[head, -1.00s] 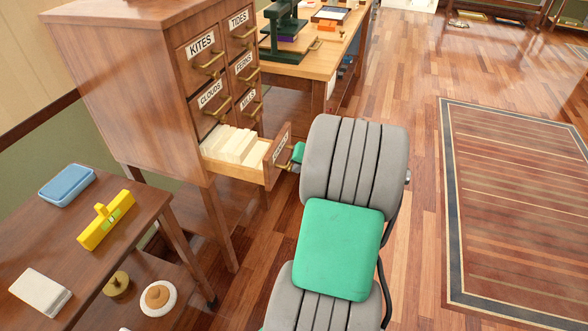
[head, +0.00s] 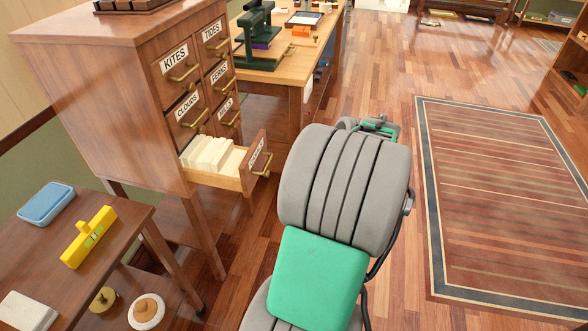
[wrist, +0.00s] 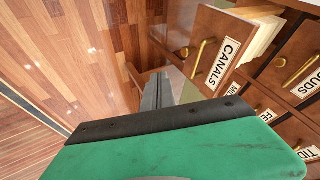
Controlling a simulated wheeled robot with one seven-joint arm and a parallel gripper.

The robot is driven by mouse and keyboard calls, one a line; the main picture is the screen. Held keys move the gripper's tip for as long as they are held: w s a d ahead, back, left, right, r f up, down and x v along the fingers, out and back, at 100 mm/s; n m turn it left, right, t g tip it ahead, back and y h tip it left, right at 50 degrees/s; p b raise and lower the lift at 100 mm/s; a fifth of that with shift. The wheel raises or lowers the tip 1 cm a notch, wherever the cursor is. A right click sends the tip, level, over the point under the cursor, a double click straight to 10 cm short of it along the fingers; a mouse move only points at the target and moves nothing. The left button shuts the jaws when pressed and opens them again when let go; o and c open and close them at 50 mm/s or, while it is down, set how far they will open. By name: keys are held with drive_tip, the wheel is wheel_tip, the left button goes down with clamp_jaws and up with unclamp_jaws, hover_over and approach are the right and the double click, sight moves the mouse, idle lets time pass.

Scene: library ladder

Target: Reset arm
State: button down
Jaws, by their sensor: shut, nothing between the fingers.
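My grey and green arm (head: 345,185) rises through the middle of the head view. The green wrist part shows past its far right edge, and the fingers are not clear there. The fingers point toward the floor beside the card cabinet. An open drawer (wrist: 217,52) labelled CANALS, with pale cards in it, is to their right and appears apart from them. The same drawer (head: 222,181) is left of my arm in the head view.
The wooden card cabinet (head: 110,85) stands at left, its other visible drawers shut. A low table (head: 60,225) at front left holds a blue box (head: 46,203) and a yellow level (head: 88,237). A desk (head: 270,75) stands behind. Open floor and a rug (head: 490,190) lie right.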

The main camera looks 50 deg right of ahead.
drive_tip(key=w+a+r+n+g+y+p, duration=0.1)
drive_tip(key=w+a+r+n+p, duration=0.1)
drive_tip(key=a+r+p, duration=0.45)
drive_tip(key=w+a+r+n+g+p, duration=0.1)
drive_tip(key=w+a+r+n, duration=0.2)
drive_tip(key=a, duration=0.7)
drive_tip(key=s+a+r+n+g+p, duration=0.1)
drive_tip(key=s+a+r+p, duration=0.3)
drive_tip(key=a, duration=0.5)
drive_tip(key=s+a+r+n+g+p, duration=0.1)
drive_tip(key=s+a+r+n+p, duration=0.3)
drive_tip(key=a, duration=0.6)
drive_tip(key=shift+v, duration=0.9)
drive_tip(key=shift+w+d, duration=0.1)
drive_tip(key=shift+d, duration=0.05)
